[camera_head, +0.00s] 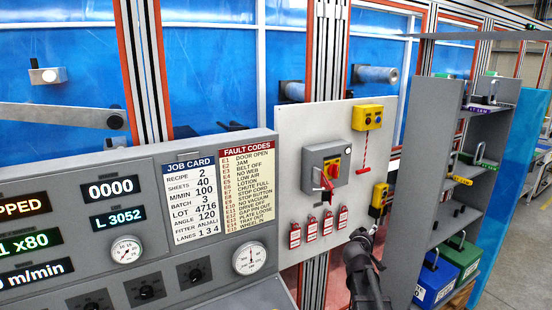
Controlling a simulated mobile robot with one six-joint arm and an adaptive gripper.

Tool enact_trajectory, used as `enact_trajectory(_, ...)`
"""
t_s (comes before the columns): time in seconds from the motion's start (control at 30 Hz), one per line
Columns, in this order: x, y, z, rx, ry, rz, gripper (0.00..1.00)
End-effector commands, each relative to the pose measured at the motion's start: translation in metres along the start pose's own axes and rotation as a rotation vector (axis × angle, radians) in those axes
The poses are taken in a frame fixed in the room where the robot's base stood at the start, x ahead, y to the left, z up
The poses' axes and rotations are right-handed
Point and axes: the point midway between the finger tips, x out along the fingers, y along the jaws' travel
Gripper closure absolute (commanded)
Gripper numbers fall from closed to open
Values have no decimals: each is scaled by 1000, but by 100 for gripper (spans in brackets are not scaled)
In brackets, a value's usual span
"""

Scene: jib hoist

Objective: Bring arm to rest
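My arm, dark and slender, comes up from the bottom edge right of centre. My gripper (365,240) is at its upper end, small and dark, in front of the lower right corner of the pale lockout board (292,140). It is just below a yellow device (379,198) at the board's right edge. I cannot tell whether it touches that device or whether its fingers are open or shut. A grey isolator box (327,168) on the board has a red and yellow rotary switch with a red item hanging from it.
Several red padlock tags (312,229) hang low on the board. A yellow button box (367,117) is above. The grey control console (130,220) fills the left. A grey shelf unit (445,150) with green (456,252) and blue (435,279) bins stands right. Open floor shows far right.

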Motion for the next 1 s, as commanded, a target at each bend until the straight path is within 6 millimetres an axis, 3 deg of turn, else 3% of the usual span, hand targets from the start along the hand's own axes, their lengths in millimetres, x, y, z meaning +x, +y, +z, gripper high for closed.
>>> enact_trajectory(0.03, -7, -20, 21, 42, -55, -28, 0)
enact_trajectory(0.2, -31, -70, 72, 174, -252, -141, 0)
enact_trajectory(0.5, -99, -172, 145, 343, -591, -417, 0)
enact_trajectory(0.7, -159, -234, 178, 401, -796, -640, 0)
enact_trajectory(0.8, -185, -256, 188, 411, -875, -736, 0)
enact_trajectory(1.0, -217, -276, 195, 414, -961, -853, 0)
